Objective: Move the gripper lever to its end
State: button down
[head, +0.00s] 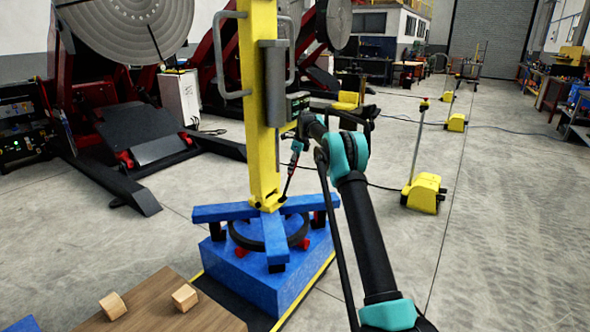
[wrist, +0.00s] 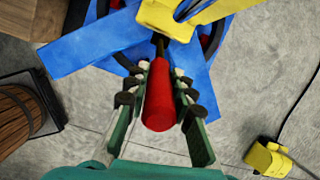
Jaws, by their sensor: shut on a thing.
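The gripper lever has a red handle (wrist: 158,100) on a dark rod in the wrist view. The rod runs up to a yellow bracket (wrist: 165,18) at the top of that view. My gripper (wrist: 160,76) has its green, black-padded fingers on both sides of the red handle and is shut on it. In the head view my gripper (head: 295,150) is beside the yellow post (head: 260,110), and the dark rod of the lever (head: 286,185) slants down to the post's foot. The handle is mostly hidden by my gripper there.
The post stands above blue cross arms (head: 225,212) and a blue base (head: 255,275). A wooden table with two small blocks (head: 185,297) is at the lower left. A yellow floor stand (head: 424,193) is to the right. Open concrete floor lies around.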

jog(key=shift+a, duration=0.1)
dwell(0.3)
jog(key=c, duration=1.3)
grip_release()
jog(key=v, duration=1.2)
